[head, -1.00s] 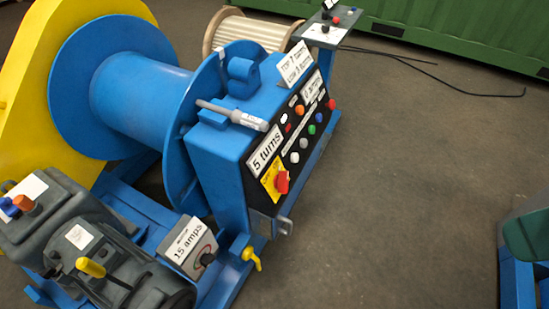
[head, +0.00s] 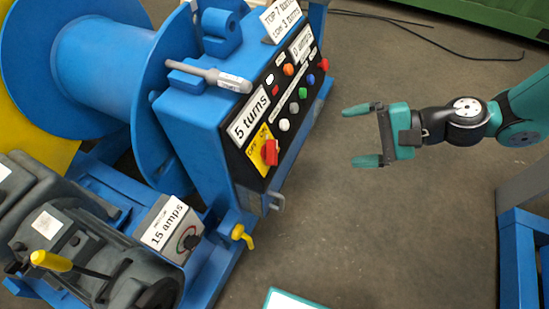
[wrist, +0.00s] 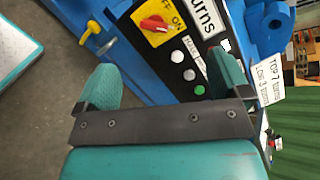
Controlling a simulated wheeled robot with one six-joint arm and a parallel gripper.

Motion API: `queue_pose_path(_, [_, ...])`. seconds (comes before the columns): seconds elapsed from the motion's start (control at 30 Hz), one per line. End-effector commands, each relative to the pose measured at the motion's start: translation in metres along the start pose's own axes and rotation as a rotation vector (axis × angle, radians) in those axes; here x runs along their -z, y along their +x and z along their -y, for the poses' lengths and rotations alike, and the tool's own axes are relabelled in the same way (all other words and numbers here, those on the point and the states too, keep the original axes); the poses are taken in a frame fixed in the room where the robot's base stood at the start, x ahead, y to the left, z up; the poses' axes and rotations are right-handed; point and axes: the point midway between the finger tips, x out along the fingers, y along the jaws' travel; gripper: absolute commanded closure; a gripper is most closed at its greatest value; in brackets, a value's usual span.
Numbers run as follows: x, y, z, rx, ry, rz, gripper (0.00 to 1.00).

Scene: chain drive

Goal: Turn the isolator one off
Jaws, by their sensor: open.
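The isolator is a red rotary handle (head: 269,152) on a yellow plate (head: 256,143) marked OFF and ON, at the lower end of the black control panel on the blue cabinet (head: 205,125). The red handle also shows in the wrist view (wrist: 154,25), near the top centre. My gripper (head: 368,135) is to the right of the panel in the head view, open and empty, with its fingers pointing toward the panel. In the wrist view its two green fingers (wrist: 165,80) are apart, and the handle lies beyond them, untouched. Which mark the handle points to is hard to tell.
Push buttons (head: 302,93) and label cards line the panel above the isolator. A grey-handled tool (head: 210,75) lies on the cabinet top. A yellow tap (head: 242,236) juts out below. Open floor (head: 360,230) lies right of the cabinet.

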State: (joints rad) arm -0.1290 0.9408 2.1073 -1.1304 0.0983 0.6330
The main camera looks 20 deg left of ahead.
Motion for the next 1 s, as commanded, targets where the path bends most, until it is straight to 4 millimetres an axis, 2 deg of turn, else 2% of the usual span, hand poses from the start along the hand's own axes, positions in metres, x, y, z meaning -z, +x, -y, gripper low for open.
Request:
queue_pose_path(0.03, [0.015, 0.012, -0.019, 0.040, 0.078, 0.008, 0.05])
queue_pose_path(0.1, [0.028, 0.022, -0.032, 0.093, 0.168, 0.013, 0.05])
queue_pose_path(0.3, [0.046, 0.037, -0.052, 0.171, 0.300, 0.018, 0.05])
queue_pose_path(0.43, [0.047, 0.048, -0.052, 0.178, 0.313, 0.020, 0.05])
queue_pose_path(0.53, [0.046, 0.064, -0.049, 0.175, 0.309, 0.022, 0.05])
queue_pose_path(1.0, [0.046, 0.168, -0.030, 0.173, 0.306, 0.022, 0.05])
